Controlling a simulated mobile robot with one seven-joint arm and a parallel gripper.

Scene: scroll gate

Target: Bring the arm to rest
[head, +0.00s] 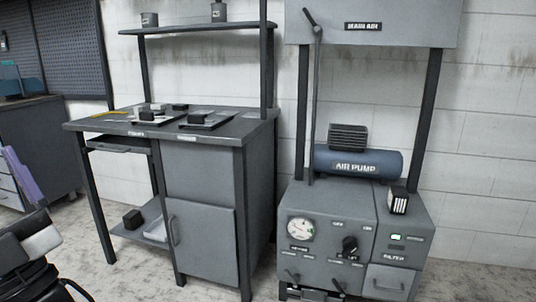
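Dark and light-grey parts at the lower left edge of the head view look like my own folded arm. They are cut off by the frame. I cannot make out my gripper's fingers there, and nothing shows in its grasp. A grey workbench (205,145) with a closed cabinet door stands left of centre. An air pump station with a blue cylinder marked AIR PUMP (358,162) stands to its right. Its front panel has a round gauge (300,229), a black knob (350,246) and a small green light.
Trays with dark blocks (198,118) lie on the bench top. A black-and-white block (398,200) sits on the station's right part. A tall lever (315,95) rises beside the left post. A dark cabinet (40,140) stands at far left. Some floor is bare before the bench.

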